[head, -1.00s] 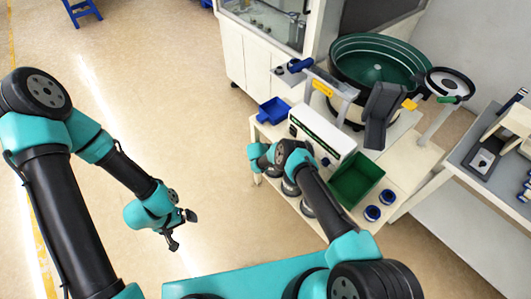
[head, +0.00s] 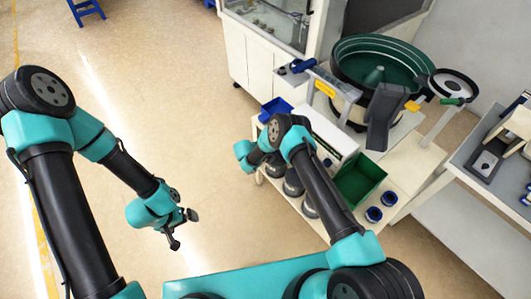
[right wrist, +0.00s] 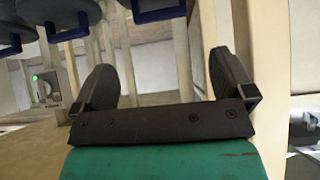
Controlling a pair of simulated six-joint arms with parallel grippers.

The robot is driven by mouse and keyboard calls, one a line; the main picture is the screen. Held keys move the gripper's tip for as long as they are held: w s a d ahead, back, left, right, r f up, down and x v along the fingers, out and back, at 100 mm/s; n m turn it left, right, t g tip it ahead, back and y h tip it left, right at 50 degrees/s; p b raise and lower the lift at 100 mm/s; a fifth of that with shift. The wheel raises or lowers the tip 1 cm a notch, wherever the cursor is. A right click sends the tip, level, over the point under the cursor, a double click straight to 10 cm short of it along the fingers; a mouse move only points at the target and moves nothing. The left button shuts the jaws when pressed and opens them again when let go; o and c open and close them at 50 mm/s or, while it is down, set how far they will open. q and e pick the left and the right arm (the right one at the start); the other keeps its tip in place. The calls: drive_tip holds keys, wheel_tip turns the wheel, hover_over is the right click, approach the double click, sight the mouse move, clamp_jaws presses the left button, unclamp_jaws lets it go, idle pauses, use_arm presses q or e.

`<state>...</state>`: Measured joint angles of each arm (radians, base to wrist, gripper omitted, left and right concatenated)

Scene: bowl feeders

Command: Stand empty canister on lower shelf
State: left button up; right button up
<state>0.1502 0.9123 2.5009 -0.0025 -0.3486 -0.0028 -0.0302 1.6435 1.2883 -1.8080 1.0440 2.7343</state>
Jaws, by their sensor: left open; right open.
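Several grey canisters (head: 293,182) stand on the lower level of the white cart, partly hidden by my right arm. Two small blue-rimmed cups (head: 374,214) sit at the cart's right front. I cannot tell which canister is empty. My right gripper (right wrist: 168,92) is open, with nothing between its fingers in the right wrist view; in the head view it is hidden behind its own wrist, left of the cart. Dark blue-rimmed round things (right wrist: 70,32) show at the top left of the right wrist view, apart from the fingers. My left gripper (head: 180,230) is open and empty over bare floor.
A green bin (head: 358,180) and a white box stand on the cart top, with a large green bowl feeder (head: 376,66) behind. A grey table (head: 455,210) stands at right.

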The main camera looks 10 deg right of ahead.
idle(0.5)
drive_tip(key=s+d+r+n+g+y, duration=0.1)
drive_tip(key=s+r+n+g+y, duration=0.2)
drive_tip(key=s, duration=0.6)
drive_tip(key=s+d+n+g+y, duration=0.25)
drive_tip(key=s+g+y, duration=0.2)
drive_tip(key=s, duration=0.45)
drive_tip(key=s+d+r+n+t+y, duration=0.2)
drive_tip(key=s+r, duration=0.6)
drive_tip(key=s, duration=0.1)
drive_tip(key=s+d+r+n+t+y, duration=0.2)
drive_tip(key=s+r+n, duration=0.1)
drive_tip(key=s+r, duration=0.4)
drive_tip(key=s, duration=0.3)
drive_tip(key=shift+d+r, duration=0.3)
drive_tip(key=shift+r, duration=0.05)
